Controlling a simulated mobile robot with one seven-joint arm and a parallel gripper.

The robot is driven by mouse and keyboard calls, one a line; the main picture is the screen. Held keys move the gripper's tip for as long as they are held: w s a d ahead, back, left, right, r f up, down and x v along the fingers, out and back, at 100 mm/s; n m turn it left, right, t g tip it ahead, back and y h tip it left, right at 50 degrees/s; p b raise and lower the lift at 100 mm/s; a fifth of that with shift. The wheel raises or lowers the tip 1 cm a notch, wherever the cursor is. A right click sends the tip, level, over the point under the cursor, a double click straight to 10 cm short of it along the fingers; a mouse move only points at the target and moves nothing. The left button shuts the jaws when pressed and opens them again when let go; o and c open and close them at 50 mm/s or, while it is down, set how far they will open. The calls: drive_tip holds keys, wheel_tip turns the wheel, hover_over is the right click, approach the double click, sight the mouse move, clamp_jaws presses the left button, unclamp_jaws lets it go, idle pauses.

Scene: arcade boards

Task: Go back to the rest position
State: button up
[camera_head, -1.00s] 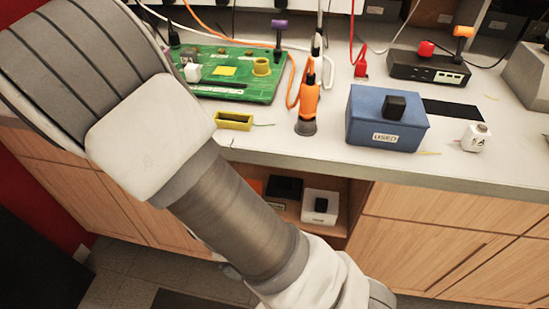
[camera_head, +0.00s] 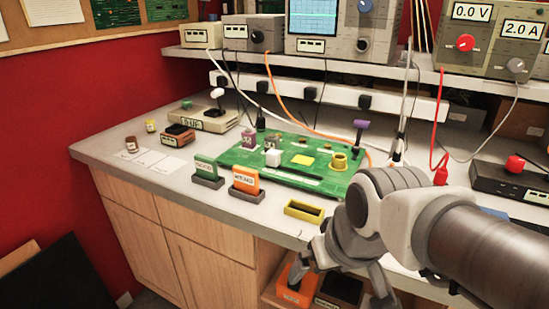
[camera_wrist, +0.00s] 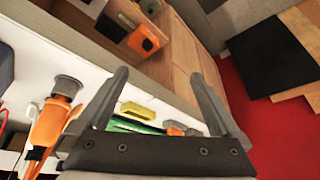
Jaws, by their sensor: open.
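My gripper (camera_head: 338,282) is in the head view, just in front of the bench's front edge, pointing down. In the wrist view my gripper (camera_wrist: 160,80) has its two fingers spread apart with nothing between them. My arm comes in from the right of the head view and hides part of the bench top and the cabinet front. The rest position itself is not marked by anything in view.
The bench top (camera_head: 110,150) holds a green circuit board (camera_head: 235,157), a yellow open box (camera_head: 304,211) near the front edge and two card holders. An orange bin (camera_head: 295,285) is on the open shelf below. In the wrist view an orange tool (camera_wrist: 50,125) is left of the fingers.

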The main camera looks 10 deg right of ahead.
wheel_tip(320, 180, up, 21)
drive_tip(key=s+d+m+h+p, duration=0.1)
drive_tip(key=s+d+p, duration=0.1)
drive_tip(key=p, duration=1.6)
drive_tip(key=shift+s+r+m+t, duration=0.2)
drive_tip(key=shift+s+m+t, duration=0.1)
drive_tip(key=shift+s+t, duration=0.1)
idle(0.5)
